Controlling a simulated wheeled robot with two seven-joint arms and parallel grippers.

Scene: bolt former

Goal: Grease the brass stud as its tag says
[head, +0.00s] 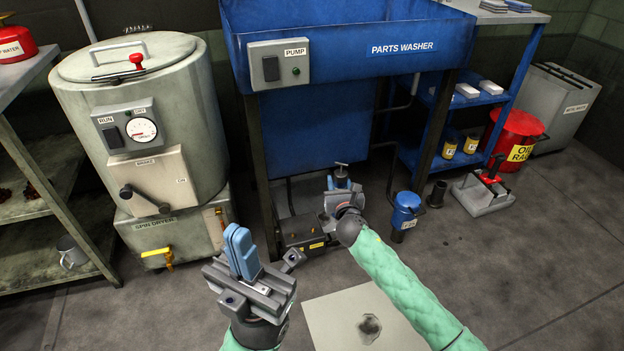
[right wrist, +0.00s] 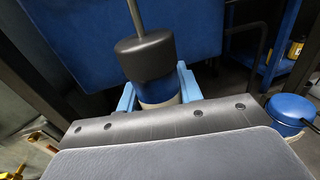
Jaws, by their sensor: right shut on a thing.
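My right gripper (head: 338,182) is below the parts washer. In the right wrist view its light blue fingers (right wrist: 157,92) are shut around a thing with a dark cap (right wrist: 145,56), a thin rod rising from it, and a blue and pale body. In the head view only a small dark top of this held thing (head: 341,168) shows. My left gripper (head: 240,250) is in the lower left of the head view, its blue fingers close together with nothing seen between them. I cannot make out a brass stud or its tag in either view.
The blue parts washer (head: 345,60) stands ahead. The spin dryer (head: 150,130) is at the left. A dark box (head: 304,236), a blue lidded can (head: 405,208) and a grey-based press (head: 482,196) stand on the floor. A red rag bin (head: 515,135) is farther right. A stained pale mat (head: 335,320) lies near me.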

